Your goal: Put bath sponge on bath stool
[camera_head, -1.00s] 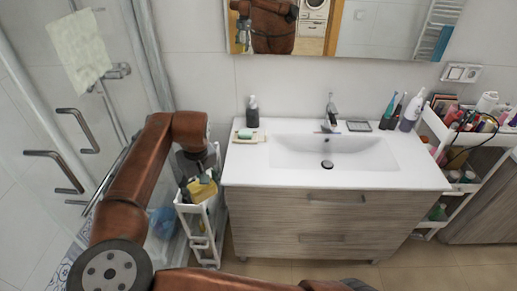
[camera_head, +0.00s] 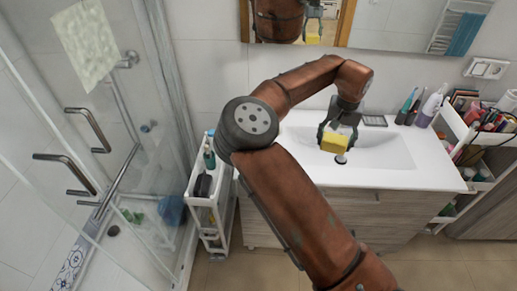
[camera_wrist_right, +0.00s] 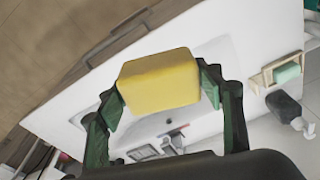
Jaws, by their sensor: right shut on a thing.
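The bath sponge is a yellow block (camera_head: 335,143). My right gripper (camera_head: 338,134) is shut on it and holds it above the sink. In the right wrist view the sponge (camera_wrist_right: 160,82) sits between the two green fingers of the gripper (camera_wrist_right: 162,93), one on each side of it. The mirror also reflects the gripper with the sponge. I cannot make out a bath stool in either view. My left gripper is not in view.
The white sink (camera_head: 385,152) lies below the sponge, with a faucet partly hidden by my arm. A white cart (camera_head: 198,201) with bottles stands left of the vanity. A glass shower door with metal handles (camera_head: 68,172) is further left. A crowded shelf (camera_head: 455,128) stands at right.

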